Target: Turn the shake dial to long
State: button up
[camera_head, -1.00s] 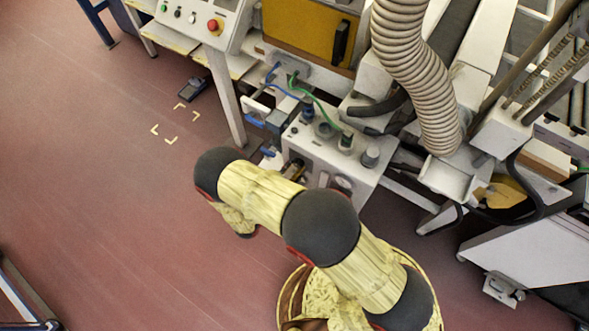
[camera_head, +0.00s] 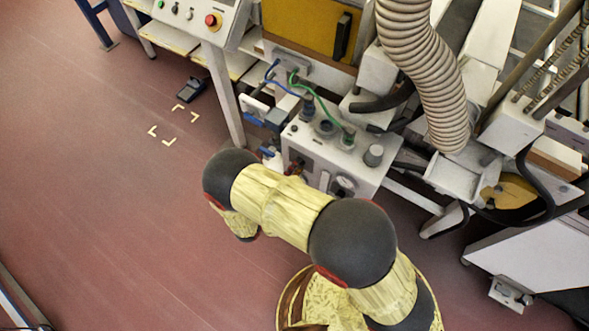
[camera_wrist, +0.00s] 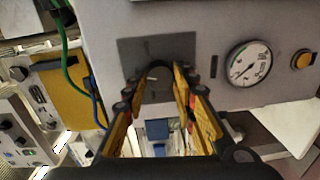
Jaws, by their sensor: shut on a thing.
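The shake dial (camera_wrist: 157,75) is a dark round knob with a small pale mark, in front of a dark plate (camera_wrist: 131,49) on the grey box face in the wrist view. My gripper (camera_wrist: 158,86) has its yellow-and-black fingers on both sides of the dial and is shut on it. The fingers hide the dial's sides, and no setting labels can be read. In the head view the white control box (camera_head: 325,152) stands beyond my arm; the dial cannot be made out there.
A round gauge (camera_wrist: 248,63) and an orange button (camera_wrist: 303,61) sit right of the dial. Green and blue cables run on top of the box. A ribbed hose (camera_head: 424,85) hangs behind it. A foot pedal (camera_head: 194,89) lies on the open red floor at left.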

jog(key=m+b, duration=0.3)
jog(key=m, duration=0.2)
jog(key=m+b, duration=0.4)
jog(key=m, duration=0.1)
jog(key=shift+s+d+f+t+y, duration=0.1)
jog(key=shift+s+t+y, duration=0.05)
jog(key=shift+t+y, duration=0.2)
jog(key=shift+m+b, duration=0.3)
jog(key=shift+m, duration=0.1)
jog(key=o, duration=1.2)
jog(key=shift+c, duration=0.2)
jog(key=v, duration=1.2)
